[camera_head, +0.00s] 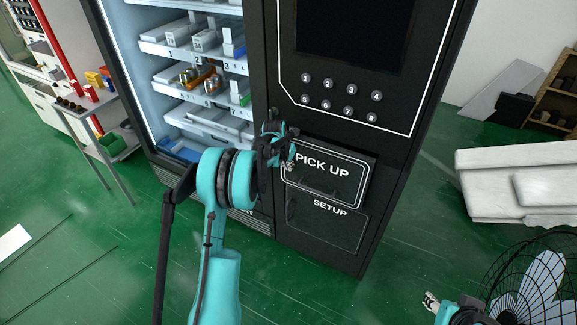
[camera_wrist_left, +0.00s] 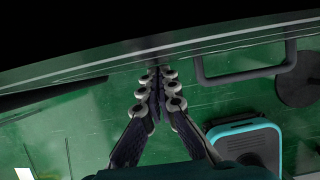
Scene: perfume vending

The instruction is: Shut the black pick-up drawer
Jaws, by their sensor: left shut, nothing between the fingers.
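The black pick-up drawer (camera_head: 335,172), lettered PICK UP, is low on the front of the vending machine. Its front stands out a little from the machine face, with a dark top edge showing. Its bar handle (camera_wrist_left: 245,72) shows in the left wrist view, right of the fingers. My left gripper (camera_head: 288,165) is shut and empty at the drawer's left edge. In the left wrist view its fingertips (camera_wrist_left: 156,75) are together close to the drawer front; I cannot tell whether they touch. My right gripper (camera_head: 431,301) is partly visible at the lower right, its jaws unclear.
A SETUP panel (camera_head: 328,225) lies below the drawer. Numbered buttons (camera_head: 338,97) are above it. Stocked shelves (camera_head: 198,85) are to the left. Green floor is clear in front.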

